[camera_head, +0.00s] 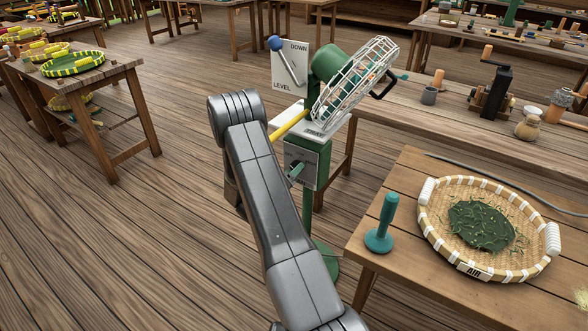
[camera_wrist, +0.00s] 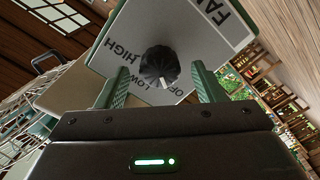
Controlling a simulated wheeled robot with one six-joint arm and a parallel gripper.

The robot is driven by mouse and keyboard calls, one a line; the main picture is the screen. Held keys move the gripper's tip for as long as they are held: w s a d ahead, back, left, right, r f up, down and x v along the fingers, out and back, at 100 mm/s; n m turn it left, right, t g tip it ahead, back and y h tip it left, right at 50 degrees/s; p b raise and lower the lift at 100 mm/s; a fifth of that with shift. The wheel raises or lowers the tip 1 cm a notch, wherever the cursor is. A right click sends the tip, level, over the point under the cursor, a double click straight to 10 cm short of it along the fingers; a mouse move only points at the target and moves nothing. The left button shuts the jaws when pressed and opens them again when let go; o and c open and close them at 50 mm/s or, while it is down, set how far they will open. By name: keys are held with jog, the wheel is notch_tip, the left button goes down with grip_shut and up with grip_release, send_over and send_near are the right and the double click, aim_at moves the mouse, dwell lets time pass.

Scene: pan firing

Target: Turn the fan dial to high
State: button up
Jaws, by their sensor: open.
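The fan (camera_head: 345,85), with its wire cage, stands on a green post beyond my arm in the head view. The grey dial panel (camera_head: 306,158) is on the post's green box. In the wrist view the panel (camera_wrist: 205,45) reads FAN, HIGH, LOW and OFF, appearing upside down. The black round dial (camera_wrist: 159,64) has a white mark at its lower edge, near the LOW and OFF labels; I cannot tell exactly which it points at. My gripper (camera_wrist: 163,85) is open, with one green finger on each side of the dial and visible gaps between. In the head view my arm hides most of the gripper.
A lever board (camera_head: 290,65) marked DOWN and LEVEL stands behind the fan. A table at right holds a basket of leaves (camera_head: 435,235) and a teal handled tool (camera_head: 381,228). A grinder (camera_head: 493,90) stands on the bench behind. Open floor lies to the left.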

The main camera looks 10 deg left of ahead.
jog(key=shift+x, duration=0.95)
jog(key=shift+c, duration=0.2)
jog(key=c, duration=0.9)
